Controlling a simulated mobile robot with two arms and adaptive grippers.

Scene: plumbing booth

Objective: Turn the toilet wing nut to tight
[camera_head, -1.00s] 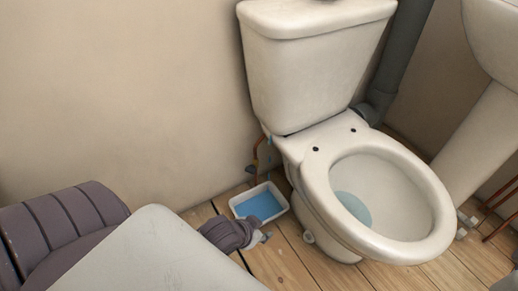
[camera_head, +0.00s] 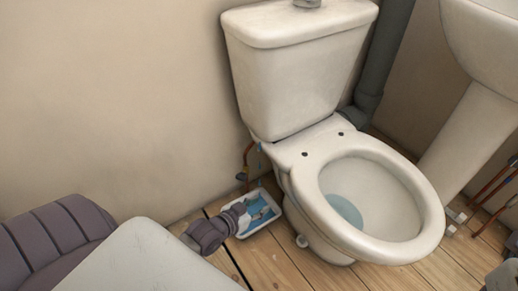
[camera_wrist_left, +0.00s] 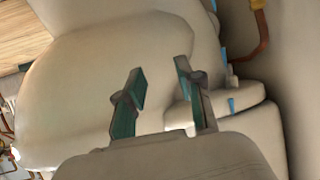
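The white toilet bowl with its seat (camera_head: 300,178) stands right of centre in the head view, below the cistern (camera_head: 300,85). I cannot make out the wing nut in either view; the area under the cistern is mostly hidden. My left gripper (camera_head: 262,214) is low beside the toilet, over a shallow tray. In the left wrist view my left gripper (camera_wrist_left: 158,69) has its two greenish fingers apart, with nothing between them. The pale toilet body (camera_wrist_left: 85,85) fills the view behind them.
The white tray (camera_head: 264,229) holds blue water on the plank floor (camera_head: 265,258), left of the toilet. A copper pipe (camera_head: 247,158) rises near the wall; a copper pipe (camera_wrist_left: 262,40) also shows in the wrist view. A dark waste pipe (camera_head: 378,65) and basin pedestal (camera_head: 468,140) are right.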

